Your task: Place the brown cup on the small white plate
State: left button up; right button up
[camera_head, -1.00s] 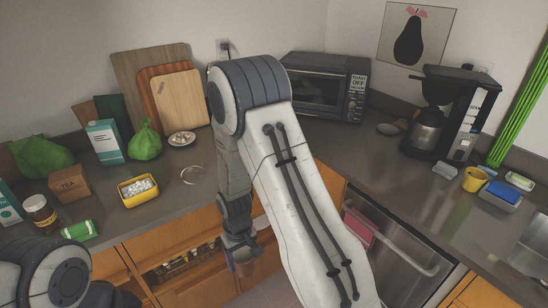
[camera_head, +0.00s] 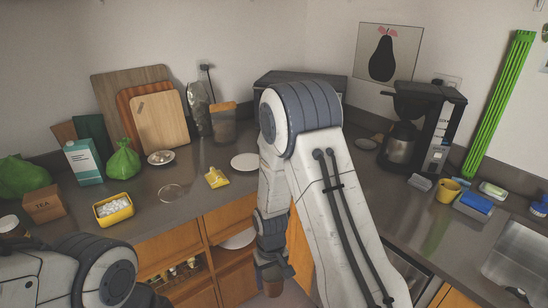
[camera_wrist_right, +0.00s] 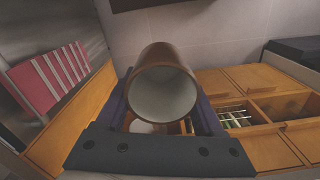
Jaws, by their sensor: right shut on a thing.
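My right gripper (camera_head: 270,262) is shut on the brown cup (camera_head: 272,286), which hangs low in front of the cabinets. In the right wrist view the brown cup (camera_wrist_right: 163,88) lies between the fingers with its pale inside facing the camera. A white plate (camera_head: 245,161) lies on the counter just left of my right arm, above and behind the gripper. Another white plate (camera_head: 238,240) shows lower down at an open drawer, partly hidden by my arm. I cannot tell which one is the small plate. My left arm comes in at lower left; its gripper is not visible.
A yellow packet (camera_head: 216,178), a clear round dish (camera_head: 171,192), a yellow tub (camera_head: 114,210) and a saucer with small items (camera_head: 161,157) stand on the counter left of the plate. An open drawer (camera_head: 178,272) juts below. A coffee maker (camera_head: 425,125) stands at right.

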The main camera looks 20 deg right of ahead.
aim_at(245, 160)
jog(key=z, duration=0.1)
jog(key=i, duration=0.85)
jog(key=u, duration=0.4)
